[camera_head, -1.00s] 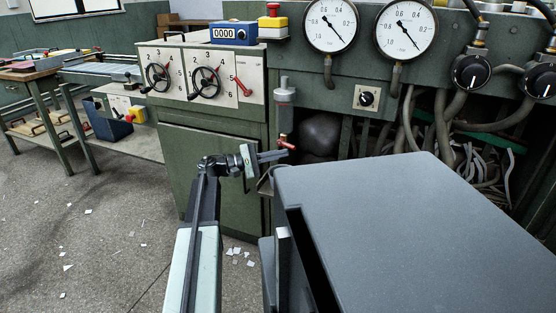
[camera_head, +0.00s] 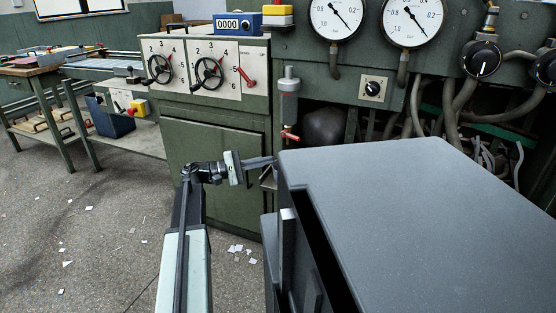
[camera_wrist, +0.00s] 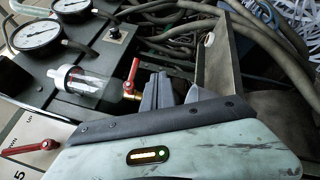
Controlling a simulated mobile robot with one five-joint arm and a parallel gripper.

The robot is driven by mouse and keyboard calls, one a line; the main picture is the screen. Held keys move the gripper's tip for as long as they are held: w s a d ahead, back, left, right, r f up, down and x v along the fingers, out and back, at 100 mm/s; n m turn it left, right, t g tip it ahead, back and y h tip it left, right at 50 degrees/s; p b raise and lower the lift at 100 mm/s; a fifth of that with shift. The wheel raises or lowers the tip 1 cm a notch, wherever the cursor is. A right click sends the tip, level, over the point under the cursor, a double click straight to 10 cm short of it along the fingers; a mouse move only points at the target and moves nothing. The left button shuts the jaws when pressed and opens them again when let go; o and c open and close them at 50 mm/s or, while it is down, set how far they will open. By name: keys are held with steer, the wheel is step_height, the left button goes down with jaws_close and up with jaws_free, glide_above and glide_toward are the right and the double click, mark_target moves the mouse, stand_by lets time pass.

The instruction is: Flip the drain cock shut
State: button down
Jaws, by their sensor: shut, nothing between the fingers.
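The drain cock has a red lever (camera_head: 290,135) and sits at the bottom of a filter bowl (camera_head: 289,107) on the green machine. In the wrist view the red lever (camera_wrist: 133,72) sticks up and away from the brass end of the clear bowl (camera_wrist: 100,84). My gripper (camera_head: 272,161) is shut and empty, a little below and left of the lever in the head view. In the wrist view my gripper (camera_wrist: 167,80) lies just right of the cock. I cannot tell whether it touches the cock.
A green cabinet with handwheels (camera_head: 208,72) and another red lever (camera_head: 245,77) stands left of the bowl. Gauges (camera_head: 337,18) and a black knob (camera_head: 373,88) are above right. Hoses (camera_head: 452,120) crowd the right. My grey body top fills the lower right.

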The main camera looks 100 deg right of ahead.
steer(key=w, duration=0.3)
steer(key=w+f, duration=0.1)
steer(key=w, duration=0.1)
steer(key=shift+s, duration=0.1)
